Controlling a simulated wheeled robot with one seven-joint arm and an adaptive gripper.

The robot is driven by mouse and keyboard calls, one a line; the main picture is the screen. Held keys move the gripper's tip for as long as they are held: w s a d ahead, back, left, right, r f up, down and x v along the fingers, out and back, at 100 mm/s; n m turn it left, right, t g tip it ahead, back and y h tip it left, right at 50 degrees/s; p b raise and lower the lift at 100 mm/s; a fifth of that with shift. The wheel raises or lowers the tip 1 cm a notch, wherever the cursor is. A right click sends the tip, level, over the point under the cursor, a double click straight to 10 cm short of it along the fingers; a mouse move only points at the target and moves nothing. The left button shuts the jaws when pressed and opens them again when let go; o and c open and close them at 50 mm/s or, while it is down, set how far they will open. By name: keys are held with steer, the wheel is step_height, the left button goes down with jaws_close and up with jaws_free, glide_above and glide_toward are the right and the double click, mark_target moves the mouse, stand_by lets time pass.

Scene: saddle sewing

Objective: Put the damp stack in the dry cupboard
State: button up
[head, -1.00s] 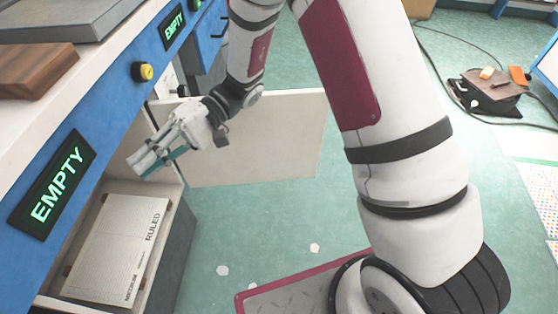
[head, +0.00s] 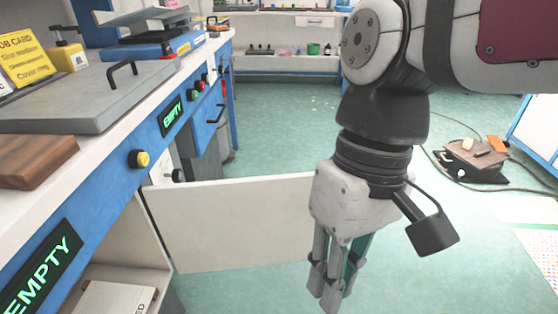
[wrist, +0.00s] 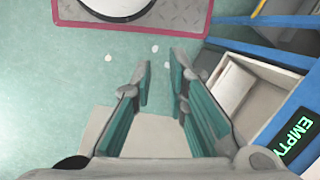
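A pale pad or stack (head: 112,299) lies in the open compartment (head: 150,277) under the bench at the lower left, mostly cut off by the picture edge. I cannot tell whether it is damp. A cream door panel (head: 235,225) stands swung open beside the compartment. My gripper (head: 335,290) hangs fingers down in front and to the right of this panel, apart from it. In the wrist view my gripper (wrist: 160,78) has its fingers apart with only floor between them. The pale open compartment also shows there at the right (wrist: 262,98). No dry label is readable.
Green EMPTY signs mark the blue bench front, one near (head: 42,272) and one farther back (head: 172,116). A brown block (head: 475,153) with orange pieces and cables lies on the floor at the right.

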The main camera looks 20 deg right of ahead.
steer(key=s+d, duration=0.1)
steer(key=d+m+t+h, duration=0.1)
steer(key=d, duration=0.1)
steer(key=s+d+t+h, duration=0.1)
steer(key=d, duration=0.1)
steer(key=shift+s+f+m, duration=0.25)
steer(key=shift+s+m, duration=0.1)
steer(key=shift+m, duration=0.05)
